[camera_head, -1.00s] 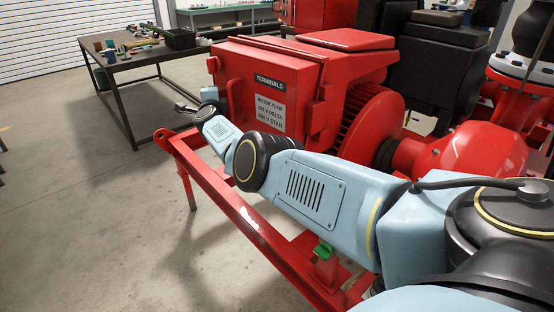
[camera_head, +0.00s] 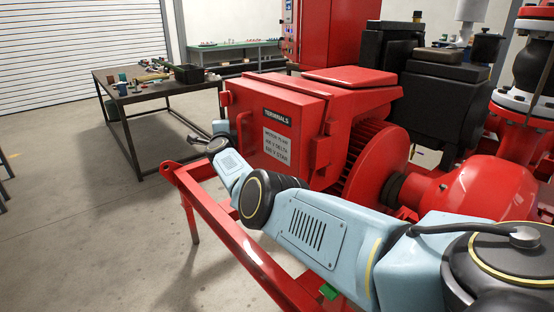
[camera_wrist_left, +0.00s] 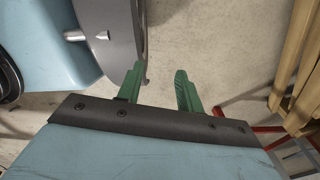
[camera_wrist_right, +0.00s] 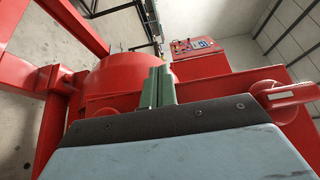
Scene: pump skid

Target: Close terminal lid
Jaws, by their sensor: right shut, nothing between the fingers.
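The red terminal box (camera_head: 300,88) sits on the motor side in the head view. Its front lid (camera_head: 250,135) carries a TERMINALS label (camera_head: 277,117) and a white plate. I cannot tell whether a gap remains along the lid's edge. My right arm reaches across in front of the box, its wrist at the lid's left side; its fingers are hidden in that view. In the right wrist view my right gripper (camera_wrist_right: 158,86) is shut and empty, close to red surfaces, with a red knob-like part (camera_wrist_right: 275,92) to its right. My left gripper (camera_wrist_left: 160,85) is open and empty over the floor.
A red skid rail (camera_head: 240,240) runs below my right arm. The ribbed red motor (camera_head: 378,160) and pump (camera_head: 485,190) stand to the right. A dark table with tools (camera_head: 160,95) is behind at left. The floor at left (camera_head: 90,220) is clear.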

